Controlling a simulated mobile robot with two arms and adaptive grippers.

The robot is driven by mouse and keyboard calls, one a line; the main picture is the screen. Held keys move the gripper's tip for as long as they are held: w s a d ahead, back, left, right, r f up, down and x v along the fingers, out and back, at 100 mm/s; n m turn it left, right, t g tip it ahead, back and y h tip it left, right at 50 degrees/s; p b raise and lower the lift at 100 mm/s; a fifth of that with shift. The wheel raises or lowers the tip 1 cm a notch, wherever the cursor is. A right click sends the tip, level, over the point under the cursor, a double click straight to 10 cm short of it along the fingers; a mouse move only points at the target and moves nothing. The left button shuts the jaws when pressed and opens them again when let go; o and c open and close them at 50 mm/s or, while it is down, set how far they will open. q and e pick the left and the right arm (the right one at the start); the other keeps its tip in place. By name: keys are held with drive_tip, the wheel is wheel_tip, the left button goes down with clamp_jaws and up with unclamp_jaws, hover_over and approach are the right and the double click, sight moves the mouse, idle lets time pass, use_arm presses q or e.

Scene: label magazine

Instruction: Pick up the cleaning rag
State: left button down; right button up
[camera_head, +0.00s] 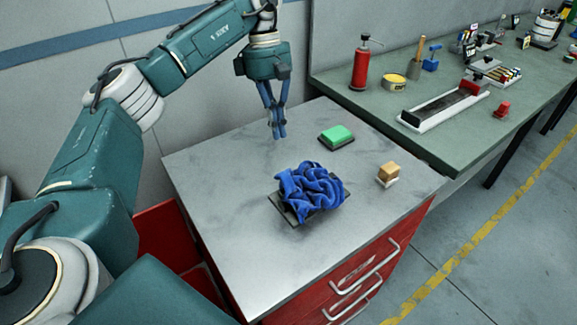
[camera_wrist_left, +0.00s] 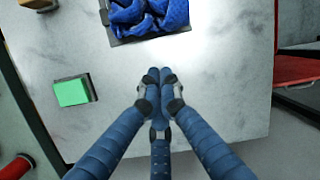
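The cleaning rag (camera_head: 312,187) is a crumpled blue cloth heaped on a small dark tray (camera_head: 284,210), on the grey top of a red cabinet. In the left wrist view the rag (camera_wrist_left: 150,14) is at the top edge, partly cut off, on the dark tray (camera_wrist_left: 122,39). My left gripper (camera_head: 278,134) is above the cabinet top, behind and a little left of the rag, apart from it. In the left wrist view its blue fingers (camera_wrist_left: 160,76) point towards the rag, with their tips together and nothing visible between them. My right gripper is not in view.
A green block on a dark base (camera_head: 337,136) and a tan block on a white base (camera_head: 388,173) sit near the rag. The cabinet top (camera_head: 235,240) is clear in front. A green bench (camera_head: 440,142) at right holds a red bottle (camera_head: 362,66) and several tools.

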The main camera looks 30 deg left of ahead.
use_arm(q)
drive_tip(key=f+m, duration=0.1)
drive_tip(key=f, duration=0.2)
drive_tip(key=f+m+p, duration=0.1)
drive_tip(key=f, duration=0.1)
drive_tip(key=f+m, duration=0.1)
drive_tip(key=f, duration=0.2)
drive_tip(key=shift+s+a+f+m+h+p, duration=0.2)
drive_tip(key=shift+s+f+m+h+p, duration=0.1)
drive_tip(key=shift+s+f+m+p, duration=0.1)
drive_tip(key=d, duration=0.1)
drive_tip(key=d+p, duration=0.1)
drive_tip(key=s+d, duration=0.1)
drive_tip(key=shift+f, duration=0.3)
drive_tip(key=shift+s+d+f+p, duration=0.1)
drive_tip(key=shift+s+d+p, duration=0.2)
drive_tip(key=shift+d, duration=0.25)
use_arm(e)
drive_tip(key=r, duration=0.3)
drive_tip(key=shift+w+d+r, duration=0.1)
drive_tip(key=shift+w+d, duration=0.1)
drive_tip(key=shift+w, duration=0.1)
